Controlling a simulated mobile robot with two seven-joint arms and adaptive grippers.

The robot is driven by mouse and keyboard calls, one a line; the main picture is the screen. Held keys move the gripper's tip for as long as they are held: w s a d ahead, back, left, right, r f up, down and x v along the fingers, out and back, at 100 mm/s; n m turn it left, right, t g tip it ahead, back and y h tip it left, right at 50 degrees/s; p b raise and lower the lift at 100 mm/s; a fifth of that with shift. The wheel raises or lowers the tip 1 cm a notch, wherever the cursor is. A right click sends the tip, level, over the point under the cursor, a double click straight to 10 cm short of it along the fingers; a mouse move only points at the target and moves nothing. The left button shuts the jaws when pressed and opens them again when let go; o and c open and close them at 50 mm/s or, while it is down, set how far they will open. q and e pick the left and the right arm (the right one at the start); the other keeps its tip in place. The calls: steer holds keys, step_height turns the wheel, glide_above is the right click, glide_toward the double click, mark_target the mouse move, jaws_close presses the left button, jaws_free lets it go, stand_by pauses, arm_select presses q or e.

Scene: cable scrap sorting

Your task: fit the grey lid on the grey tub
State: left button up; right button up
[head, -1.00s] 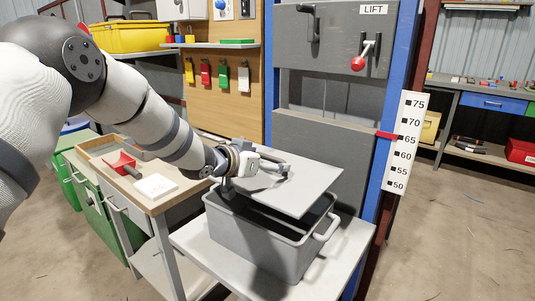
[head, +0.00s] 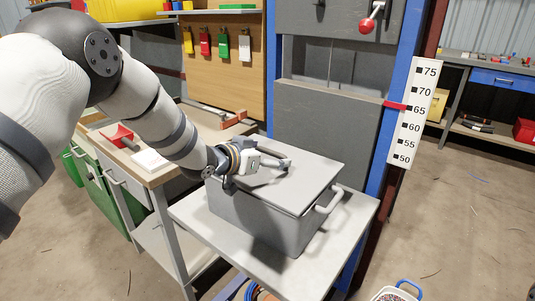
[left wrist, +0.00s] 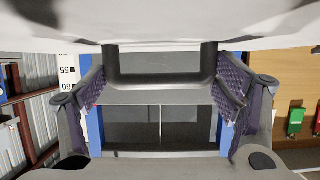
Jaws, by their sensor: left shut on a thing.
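The grey lid (head: 313,181) lies level over the top of the grey tub (head: 262,223) in the head view, lined up with it and covering its opening. It looks down on the rim; I cannot tell whether it is fully seated. My left gripper (head: 283,164) is shut on the lid's handle. In the left wrist view, which is upside down, the dark handle (left wrist: 160,65) lies between the two fingers of my left gripper (left wrist: 163,100), with the pale lid (left wrist: 160,20) along the top. My right gripper is not in view.
The tub stands on a pale grey table (head: 190,212). A wooden-topped bench (head: 150,178) with a red scoop is at the left. The grey lift panel (head: 320,118) and its blue post (head: 400,80) stand close behind. A white container (head: 397,292) is on the floor at front right.

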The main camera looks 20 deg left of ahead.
arm_select(q)
steer(key=shift+r, duration=0.15)
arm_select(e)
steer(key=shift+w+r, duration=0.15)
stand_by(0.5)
arm_select(q)
steer(key=o, duration=1.3)
steer(key=shift+s, duration=0.1)
steer(key=v, duration=1.2)
steer(key=s+d+f+n+g+y+p, duration=0.25)
steer(key=s+f+g, duration=0.45)
steer(key=s+f, duration=1.2)
steer(key=s+f+g, duration=0.2)
steer(key=s+f, duration=0.1)
steer(key=s, duration=0.7)
steer(key=s+f+n+g+y, duration=0.1)
steer(key=s+f+g, duration=0.1)
steer(key=s, duration=0.8)
steer(key=s+a+f+n+g+y, duration=0.1)
steer(key=s+f+g, duration=0.2)
steer(key=s, duration=0.7)
steer(key=shift+f+g+p, duration=0.3)
steer(key=shift+g+p, duration=0.15)
steer(key=shift+g, duration=0.25)
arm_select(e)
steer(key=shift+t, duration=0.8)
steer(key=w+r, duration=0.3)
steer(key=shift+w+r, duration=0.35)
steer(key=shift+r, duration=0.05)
